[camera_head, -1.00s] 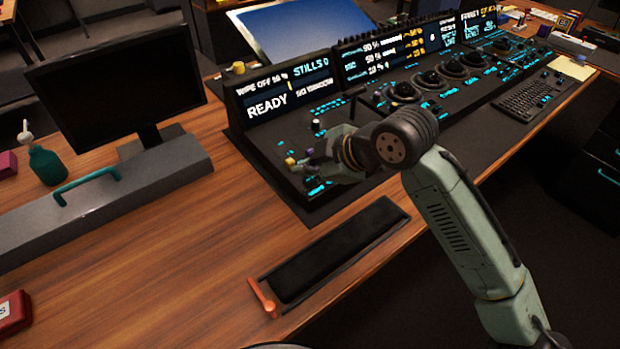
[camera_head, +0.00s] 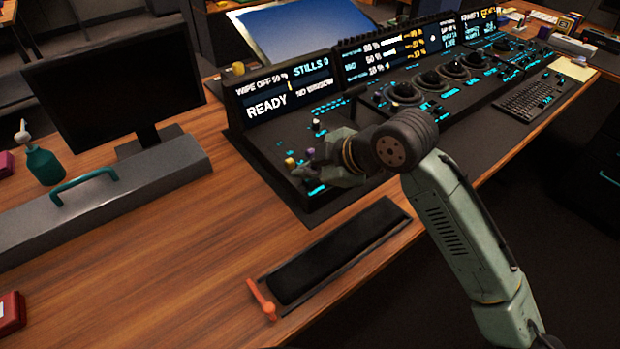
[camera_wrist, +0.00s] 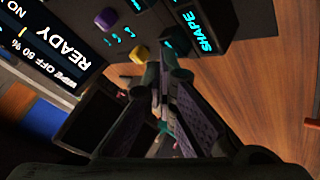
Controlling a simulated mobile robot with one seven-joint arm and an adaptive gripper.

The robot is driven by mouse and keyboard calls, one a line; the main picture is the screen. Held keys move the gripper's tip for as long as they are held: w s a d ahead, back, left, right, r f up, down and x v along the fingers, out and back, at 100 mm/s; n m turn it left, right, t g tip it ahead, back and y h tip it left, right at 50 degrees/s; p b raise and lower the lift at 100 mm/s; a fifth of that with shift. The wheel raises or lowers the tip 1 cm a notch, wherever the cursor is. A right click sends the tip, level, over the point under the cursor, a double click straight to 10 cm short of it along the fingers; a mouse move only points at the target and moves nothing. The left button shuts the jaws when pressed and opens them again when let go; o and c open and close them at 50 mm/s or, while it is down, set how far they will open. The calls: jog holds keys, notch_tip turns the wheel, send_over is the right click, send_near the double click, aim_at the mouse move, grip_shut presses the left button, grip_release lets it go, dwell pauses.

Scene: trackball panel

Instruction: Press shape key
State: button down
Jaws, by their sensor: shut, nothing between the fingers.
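The shape key (camera_wrist: 197,32) is a dark key with glowing cyan "SHAPE" lettering near the top of the wrist view. In the head view a lit cyan label (camera_head: 316,190) shows at the panel's near left end, too small to read. My gripper (camera_wrist: 163,64) is shut and empty, its fingertips just below and left of the key in the wrist view. I cannot tell whether the tips touch the panel. In the head view my gripper (camera_head: 303,170) hangs over the panel's near left corner, and my wrist hides part of the keys there.
A yellow knob (camera_wrist: 140,52) stands close beside my fingertips, and a purple knob (camera_wrist: 106,18) lies farther off. The screen reading READY (camera_head: 282,92) rises behind them. A black tray (camera_head: 335,250) with an orange lever (camera_head: 262,299) lies on the wooden desk in front.

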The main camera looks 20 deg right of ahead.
aim_at(307, 181)
jog(key=shift+f+b, duration=0.3)
jog(key=shift+f, duration=0.05)
jog(key=shift+r, duration=0.1)
dwell(0.4)
jog(key=shift+r+p, duration=0.65)
jog(key=shift+r, duration=0.25)
jog(key=shift+r+p, duration=1.75)
jog(key=shift+r, duration=0.75)
jog(key=shift+w, duration=0.1)
